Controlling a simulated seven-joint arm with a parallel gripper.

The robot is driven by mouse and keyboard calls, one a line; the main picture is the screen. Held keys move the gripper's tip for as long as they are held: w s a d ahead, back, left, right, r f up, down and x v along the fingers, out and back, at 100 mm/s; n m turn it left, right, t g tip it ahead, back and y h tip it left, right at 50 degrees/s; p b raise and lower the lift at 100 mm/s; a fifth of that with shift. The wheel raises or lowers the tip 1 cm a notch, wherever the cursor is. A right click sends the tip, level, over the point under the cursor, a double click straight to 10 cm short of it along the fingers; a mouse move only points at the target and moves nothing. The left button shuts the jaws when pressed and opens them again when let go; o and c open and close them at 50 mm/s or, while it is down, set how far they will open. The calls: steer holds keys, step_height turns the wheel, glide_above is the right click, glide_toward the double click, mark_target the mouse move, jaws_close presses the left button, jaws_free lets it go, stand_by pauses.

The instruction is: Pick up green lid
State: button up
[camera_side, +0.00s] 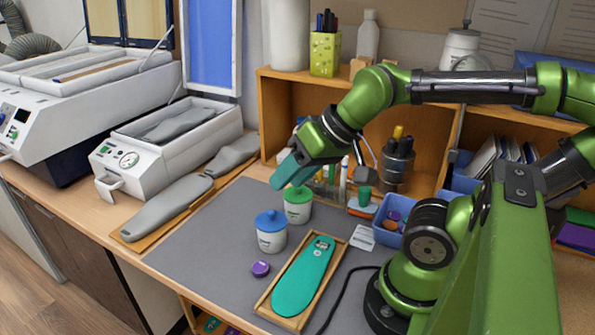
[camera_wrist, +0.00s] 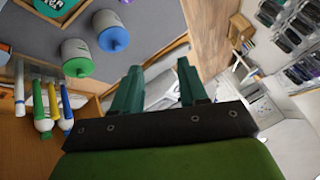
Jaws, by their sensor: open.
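The green lid (camera_side: 297,194) sits on a white jar (camera_side: 298,211) on the grey mat; it also shows in the wrist view (camera_wrist: 77,67), at upper left. My gripper (camera_side: 284,182) has teal fingers and hangs just above and slightly left of the lid in the side view, close to its near edge. In the wrist view my gripper (camera_wrist: 160,70) is open with nothing between its fingers, and the lid lies to the left of both fingers. The side view does not show clearly how far above the lid the fingers are.
A blue-lidded jar (camera_side: 271,231) stands close in front of the green-lidded one. A purple cap (camera_side: 260,268) and a teal insole in a wooden tray (camera_side: 262,306) lie nearer. Bottles (camera_wrist: 45,105) and wooden shelving (camera_side: 268,106) stand behind. A blue bin (camera_side: 388,235) is to the right.

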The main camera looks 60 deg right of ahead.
steer(key=o, duration=1.1)
steer(key=g+h, duration=0.2)
steer(key=g, duration=0.4)
glide_above(298, 190)
steer(key=shift+n, duration=0.3)
steer(key=f, duration=0.7)
steer(key=s+f, duration=0.1)
steer(key=f, duration=0.3)
steer(key=shift+d+f, duration=0.15)
steer(key=shift+d, duration=0.25)
steer(key=shift+t+h, duration=0.3)
steer(key=shift+w+f, duration=0.2)
steer(key=shift+f, duration=0.7)
steer(key=shift+w+f, duration=0.25)
steer(key=shift+f, duration=0.65)
steer(key=shift+w+f, duration=0.2)
steer(key=shift+f, duration=0.7)
